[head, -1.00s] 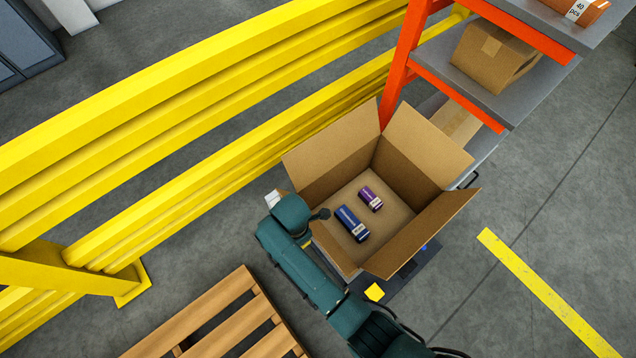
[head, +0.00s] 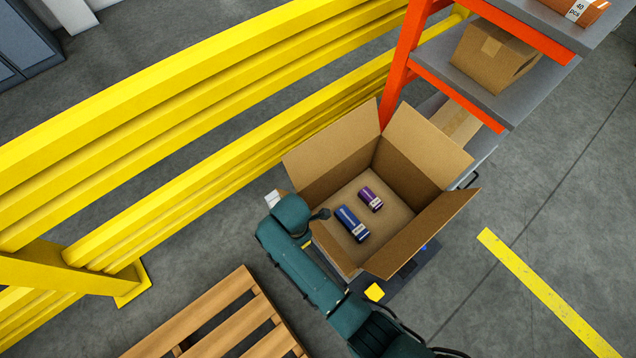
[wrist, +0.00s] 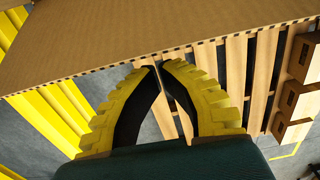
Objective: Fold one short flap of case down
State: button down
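The open cardboard case (head: 330,190) stands upright below the orange rack. Its back-left flap (head: 326,152), back-right flap (head: 428,138) and front-right flap (head: 420,232) stick up and outward. The front-left side is largely covered by my arm, so a flap there cannot be made out from the head. In the wrist view, a cardboard panel (wrist: 150,30) with a corrugated edge crosses the top, close to my fingertips. My gripper (wrist: 158,66) has its yellow-and-black fingers brought together at the tips, with nothing seen between them. Whether the tips touch the cardboard I cannot tell.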

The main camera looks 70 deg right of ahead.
aim_at(318, 229)
jog(key=s+d+f, duration=0.1)
jog(key=s+d, duration=0.4)
jog(key=d, duration=0.3)
jog(key=shift+d, duration=0.5)
